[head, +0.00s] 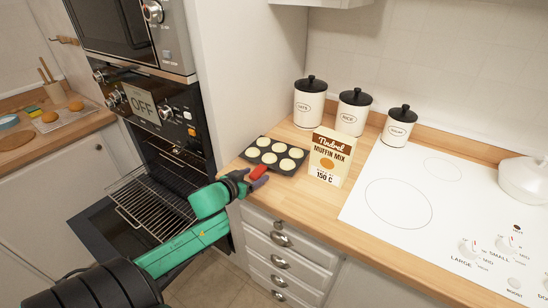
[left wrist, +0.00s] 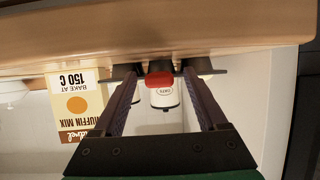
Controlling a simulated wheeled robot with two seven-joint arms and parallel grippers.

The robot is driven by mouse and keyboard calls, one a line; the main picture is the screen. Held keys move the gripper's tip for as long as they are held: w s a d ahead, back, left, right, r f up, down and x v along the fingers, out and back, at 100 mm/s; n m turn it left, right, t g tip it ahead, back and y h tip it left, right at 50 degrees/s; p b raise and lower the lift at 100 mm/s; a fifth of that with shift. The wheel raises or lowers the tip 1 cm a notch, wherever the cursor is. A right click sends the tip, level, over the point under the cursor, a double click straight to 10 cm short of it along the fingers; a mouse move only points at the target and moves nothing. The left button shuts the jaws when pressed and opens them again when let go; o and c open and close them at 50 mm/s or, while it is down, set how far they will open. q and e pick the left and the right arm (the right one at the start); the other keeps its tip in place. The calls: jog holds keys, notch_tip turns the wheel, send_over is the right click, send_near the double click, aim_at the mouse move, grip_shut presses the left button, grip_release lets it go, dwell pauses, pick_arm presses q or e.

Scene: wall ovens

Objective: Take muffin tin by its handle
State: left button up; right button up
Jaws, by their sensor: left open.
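The dark muffin tin (head: 275,153) holds several pale rounds of batter and sits on the wooden counter near its front left corner. Its red handle (head: 259,171) points toward the front edge. My left gripper (head: 252,177) is at the handle, coming from the front left. In the left wrist view, which is upside down, the red handle (left wrist: 160,79) shows between the two spread fingertips (left wrist: 160,74). The fingers are open, with a gap on each side of the handle. My right gripper is not in view.
A muffin mix box (head: 330,158) stands just right of the tin. Three canisters (head: 353,112) stand behind. The oven door (head: 103,228) is open at the left with a wire rack (head: 152,205) above it. A white cooktop (head: 425,200) lies to the right.

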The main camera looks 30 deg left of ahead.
pick_arm(q)
jog(key=shift+w+f, duration=0.15)
jog(key=shift+w, duration=0.1)
jog(key=shift+s, duration=0.15)
jog(key=c, duration=0.7)
grip_shut()
dwell(0.3)
